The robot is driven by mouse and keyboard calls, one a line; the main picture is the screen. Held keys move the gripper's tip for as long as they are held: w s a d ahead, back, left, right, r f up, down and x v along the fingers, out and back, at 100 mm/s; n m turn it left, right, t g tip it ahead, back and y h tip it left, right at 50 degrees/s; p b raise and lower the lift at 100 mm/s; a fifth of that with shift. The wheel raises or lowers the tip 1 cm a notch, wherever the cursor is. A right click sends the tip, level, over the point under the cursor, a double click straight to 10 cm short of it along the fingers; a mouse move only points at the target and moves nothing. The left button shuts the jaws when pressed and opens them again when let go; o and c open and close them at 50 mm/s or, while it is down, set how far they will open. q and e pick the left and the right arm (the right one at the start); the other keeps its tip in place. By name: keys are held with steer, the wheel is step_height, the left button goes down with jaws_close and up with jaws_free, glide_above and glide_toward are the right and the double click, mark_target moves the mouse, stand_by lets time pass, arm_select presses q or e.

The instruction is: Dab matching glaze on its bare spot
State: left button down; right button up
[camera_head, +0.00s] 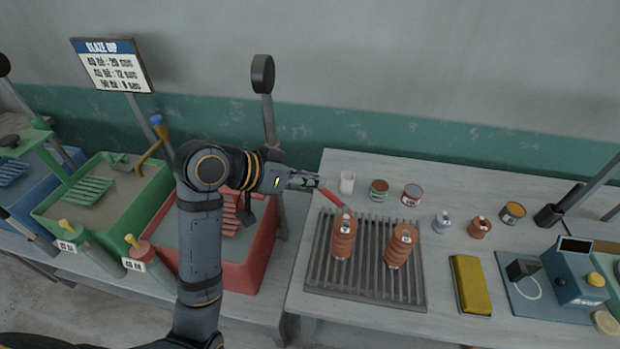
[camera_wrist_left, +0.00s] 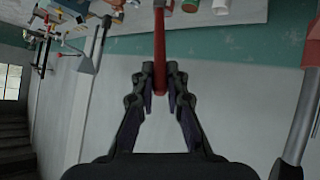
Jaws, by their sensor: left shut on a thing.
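My left gripper (camera_head: 316,182) is shut on a red-handled brush (camera_head: 330,196), which also shows between the fingers in the left wrist view (camera_wrist_left: 159,50). The brush slants down to the right, its tip at or just above the top of the left ribbed terracotta pot (camera_head: 343,240); I cannot tell whether they touch. A second ribbed pot (camera_head: 397,248) leans slightly beside it. Both have small white tags near the top. Behind stand a green-labelled can (camera_head: 378,191), a red-labelled can (camera_head: 411,196) and a dark can with an orange-yellow top (camera_head: 512,213). No bare spot is clear. My right gripper is not in view.
The pots stand on a slatted rack (camera_head: 320,275). A white cup (camera_head: 347,182), a grey-blue pot (camera_head: 443,222), a small terracotta pot (camera_head: 479,228), a yellow sponge-like block (camera_head: 470,284) and a blue device (camera_head: 575,280) share the table. Red (camera_head: 254,270) and green (camera_head: 80,230) tubs stand left.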

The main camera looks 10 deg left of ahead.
arm_select(q)
steer(key=shift+f, duration=0.45)
stand_by(0.7)
stand_by(1.3)
steer(key=shift+r, duration=0.1)
step_height(320, 180, up, 6)
steer(key=p, duration=0.7)
stand_by(0.6)
